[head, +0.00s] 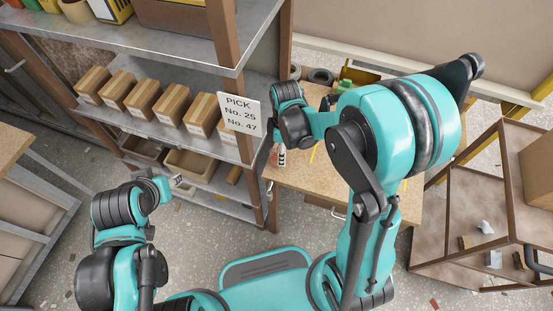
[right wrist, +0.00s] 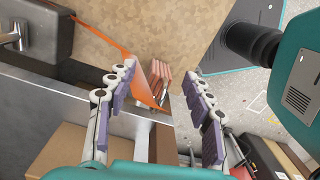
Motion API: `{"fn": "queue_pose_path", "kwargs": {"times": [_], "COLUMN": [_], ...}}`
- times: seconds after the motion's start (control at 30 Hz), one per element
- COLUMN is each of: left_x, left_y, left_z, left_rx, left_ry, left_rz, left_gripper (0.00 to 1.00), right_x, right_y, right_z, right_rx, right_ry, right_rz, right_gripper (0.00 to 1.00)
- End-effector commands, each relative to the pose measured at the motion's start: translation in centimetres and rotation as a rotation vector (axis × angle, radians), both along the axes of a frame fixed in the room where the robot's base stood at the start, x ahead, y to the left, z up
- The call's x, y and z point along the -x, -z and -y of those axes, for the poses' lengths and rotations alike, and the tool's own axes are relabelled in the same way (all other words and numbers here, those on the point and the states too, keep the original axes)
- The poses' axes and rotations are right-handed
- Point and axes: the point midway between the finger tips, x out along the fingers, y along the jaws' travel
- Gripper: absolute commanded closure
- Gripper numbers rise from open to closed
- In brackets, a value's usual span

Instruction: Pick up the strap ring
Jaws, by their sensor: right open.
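I cannot make out the strap ring with certainty. In the right wrist view an orange strap-like band (right wrist: 108,38) runs from the upper left down toward the space between my fingers. A pinkish, ridged piece (right wrist: 160,72) lies beside its lower end, near the table edge; what it is stays unclear. My right gripper (right wrist: 161,80) is open, its fingers apart on either side of these, with no grip visible. In the head view my right gripper (head: 280,154) is by the shelf post and the table, partly hidden. My left gripper (head: 177,181) hangs before the shelf; its jaws are too small to read.
A metal shelf (head: 245,152) holds several cardboard boxes (head: 143,98) and bears a "PICK" sign (head: 240,113). A wooden table (head: 305,178) stands right of its post. A brown-framed rack (head: 455,220) is at the right. Bare floor (head: 210,235) lies in front of the shelf.

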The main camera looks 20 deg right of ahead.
Motion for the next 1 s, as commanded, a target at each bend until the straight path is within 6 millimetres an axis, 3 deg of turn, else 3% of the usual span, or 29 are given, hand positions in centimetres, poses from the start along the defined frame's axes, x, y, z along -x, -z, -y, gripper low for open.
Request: {"fn": "queue_pose_path", "kwargs": {"times": [0.3, 0.57, 0.77, 1.0], "left_x": [0.0, 0.0, 0.0, 0.0], "left_y": [2.4, 2.3, 2.3, 2.3], "left_z": [0.0, 0.0, 0.0, 0.0], "left_rx": [0.0, 0.0, 0.0, 0.0], "left_ry": [0.0, 0.0, 0.0, 0.0], "left_rz": [0.0, 0.0, 0.0, 0.0], "left_gripper": [0.6, 0.6, 0.6, 0.6], "right_x": [0.3, 0.4, 0.4, 0.3], "right_y": [4.5, 4.8, 4.8, 4.8], "right_z": [-0.3, -0.3, -0.3, -0.3], "right_rx": [0.0, 0.0, 0.0, 0.0], "right_ry": [0.001, 0.002, 0.002, 0.002], "right_rz": [0.001, 0.001, 0.001, 0.002], "right_gripper": [0.48, 0.48, 0.98, 1.0]}}
